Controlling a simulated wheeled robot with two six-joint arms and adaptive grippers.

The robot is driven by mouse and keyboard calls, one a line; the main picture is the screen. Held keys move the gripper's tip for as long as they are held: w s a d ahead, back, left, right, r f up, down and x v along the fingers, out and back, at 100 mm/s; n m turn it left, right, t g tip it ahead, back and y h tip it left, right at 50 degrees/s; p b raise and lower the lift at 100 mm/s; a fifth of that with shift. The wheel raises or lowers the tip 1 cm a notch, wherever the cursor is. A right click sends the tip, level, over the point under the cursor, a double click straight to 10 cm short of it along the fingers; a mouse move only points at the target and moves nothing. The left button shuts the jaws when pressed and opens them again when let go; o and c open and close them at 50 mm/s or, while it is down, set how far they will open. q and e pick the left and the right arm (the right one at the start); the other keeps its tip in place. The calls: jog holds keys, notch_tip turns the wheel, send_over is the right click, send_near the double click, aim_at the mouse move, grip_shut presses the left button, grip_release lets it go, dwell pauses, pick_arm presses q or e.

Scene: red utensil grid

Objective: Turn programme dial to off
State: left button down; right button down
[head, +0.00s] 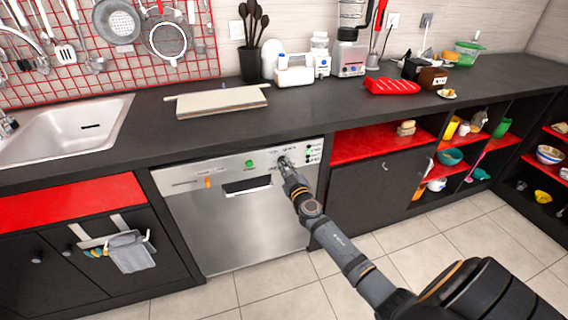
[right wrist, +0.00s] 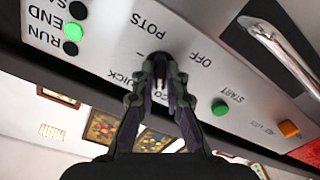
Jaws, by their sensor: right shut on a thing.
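The steel dishwasher (head: 245,225) is built in under the counter, with a control panel along its top. My right gripper (head: 284,163) reaches the panel's right part. In the right wrist view my right gripper (right wrist: 158,66) is shut on the small dark programme dial (right wrist: 158,57). The labels POTS, OFF, QUICK and a partly hidden one stand around the dial, and the picture shows them turned over. The dial's pointer is hidden by the fingers, so I cannot tell its setting. My left gripper is not in view.
A green START button (right wrist: 219,107), an orange button (right wrist: 288,129) and a door handle (right wrist: 280,52) are on the dishwasher front. A green light (right wrist: 73,31) shows by END. A chopping board (head: 222,101) lies on the counter above. The floor (head: 270,285) in front is clear.

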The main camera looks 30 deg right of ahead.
jog(key=n, duration=0.4)
jog(key=shift+n, duration=0.3)
jog(key=shift+n, duration=0.5)
jog(key=n, duration=0.3)
jog(key=shift+n+p, duration=0.3)
jog(key=n, duration=0.2)
jog(key=shift+n, duration=0.4)
jog(key=c, duration=1.2)
grip_release()
